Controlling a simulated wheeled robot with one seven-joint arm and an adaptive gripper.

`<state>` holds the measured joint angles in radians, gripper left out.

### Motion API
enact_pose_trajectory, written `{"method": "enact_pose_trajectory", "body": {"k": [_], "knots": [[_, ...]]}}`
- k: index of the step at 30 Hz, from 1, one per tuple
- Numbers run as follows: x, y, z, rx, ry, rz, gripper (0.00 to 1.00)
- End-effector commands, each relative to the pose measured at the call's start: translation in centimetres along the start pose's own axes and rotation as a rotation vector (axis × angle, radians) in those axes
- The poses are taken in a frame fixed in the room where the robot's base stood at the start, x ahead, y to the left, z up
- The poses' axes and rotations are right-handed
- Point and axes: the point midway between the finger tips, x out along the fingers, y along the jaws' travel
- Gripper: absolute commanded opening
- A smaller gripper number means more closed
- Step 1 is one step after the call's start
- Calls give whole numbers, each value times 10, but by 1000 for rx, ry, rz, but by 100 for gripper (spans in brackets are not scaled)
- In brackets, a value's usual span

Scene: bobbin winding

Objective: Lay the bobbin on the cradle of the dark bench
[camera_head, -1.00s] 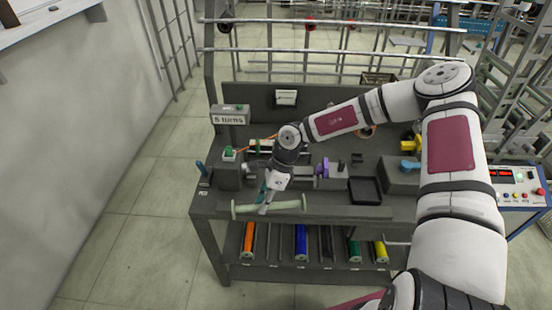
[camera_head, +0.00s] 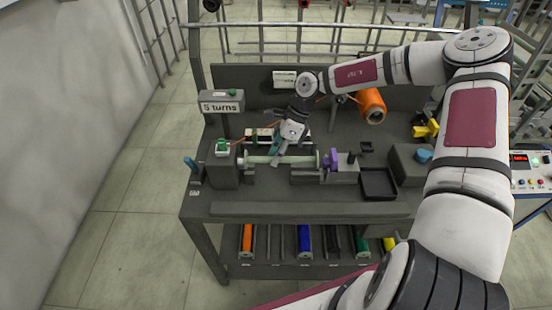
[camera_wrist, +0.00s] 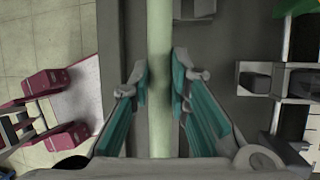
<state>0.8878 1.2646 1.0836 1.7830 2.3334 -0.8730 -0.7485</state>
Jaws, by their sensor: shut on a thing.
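The bobbin is a long pale green rod with flanged ends (camera_head: 255,159). It lies level, left to right, over the dark bench (camera_head: 300,209), between a dark block with a green button (camera_head: 224,172) on the left and a block with a purple part (camera_head: 331,159) on the right. My gripper (camera_head: 279,158) is shut on the bobbin near its middle. In the wrist view the rod (camera_wrist: 160,35) runs between the teal fingers (camera_wrist: 160,85). The cradle is hard to make out under the bobbin; I cannot tell whether the two touch.
An orange spool (camera_head: 371,105) stands at the back of the bench. A black tray (camera_head: 379,184) and a block with a blue knob (camera_head: 411,164) are on the right. A "5 turns" sign (camera_head: 220,106) is at back left. Coloured rolls (camera_head: 304,239) lie on the shelf below. The front strip is clear.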

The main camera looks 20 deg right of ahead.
Motion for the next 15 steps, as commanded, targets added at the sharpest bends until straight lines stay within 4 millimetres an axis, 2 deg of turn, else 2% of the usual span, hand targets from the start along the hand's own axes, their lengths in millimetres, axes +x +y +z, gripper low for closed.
{"method": "enact_pose_trajectory", "body": {"k": [10, 15], "knots": [[-5, -23, -5, 0, 0, -2, 0], [21, -29, -15, 0, 1, 1, 0]]}}
